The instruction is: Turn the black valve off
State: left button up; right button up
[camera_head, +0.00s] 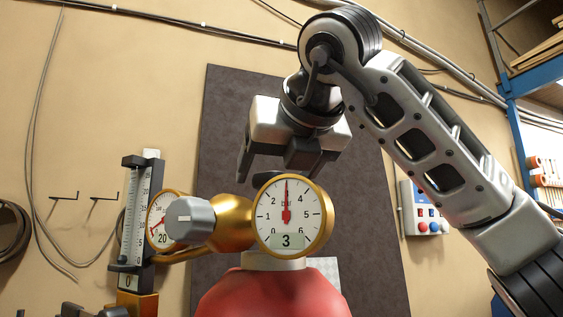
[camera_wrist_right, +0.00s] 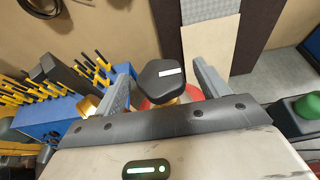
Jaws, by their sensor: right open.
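The black valve knob (camera_wrist_right: 161,82) has a white label strip on its top. In the right wrist view it sits between the two fingers of my right gripper (camera_wrist_right: 165,78), with visible space on both sides. In the head view my right gripper (camera_head: 280,174) points down over the brass fitting, open, and only a dark edge of the knob (camera_head: 257,181) shows behind the gauge. The round gauge (camera_head: 290,215) has a red needle pointing up to about 3 and a display reading 3. My left gripper is not in view.
A grey knob (camera_head: 189,219) sticks out left of the brass body (camera_head: 232,225). Below is a red tank (camera_head: 272,296). A second gauge (camera_head: 160,212) and an upright scale (camera_head: 134,220) stand at left. A control box with coloured buttons (camera_head: 426,210) hangs at right.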

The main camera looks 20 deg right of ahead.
jog(key=b+v, duration=0.2)
jog(key=v, duration=1.4)
jog(key=shift+b, duration=0.3)
